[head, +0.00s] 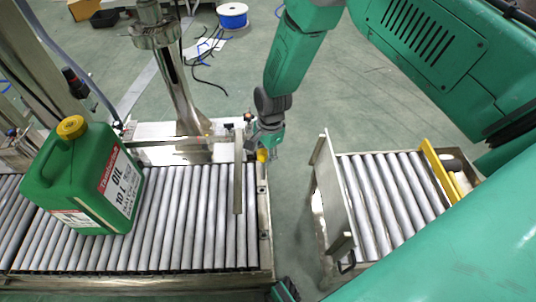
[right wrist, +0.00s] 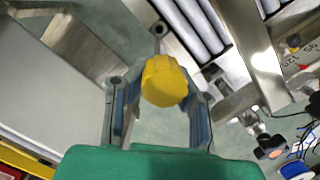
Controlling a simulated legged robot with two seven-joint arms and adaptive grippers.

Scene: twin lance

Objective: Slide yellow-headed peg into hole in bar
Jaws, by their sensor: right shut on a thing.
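My right gripper (head: 265,146) is at the right end of the left roller conveyor, beside an upright metal bar (head: 238,178). In the right wrist view, its two blue-padded fingers (right wrist: 160,104) are shut on the yellow-headed peg (right wrist: 164,80). The yellow head (head: 261,156) shows as a small spot below the gripper in the head view. My left gripper is not in view.
A green oil jug (head: 84,180) with a yellow cap stands on the left roller conveyor (head: 180,222). A second roller conveyor (head: 385,190) with a metal end plate (head: 333,195) stands to the right, across a gap. A metal post (head: 180,85) rises behind.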

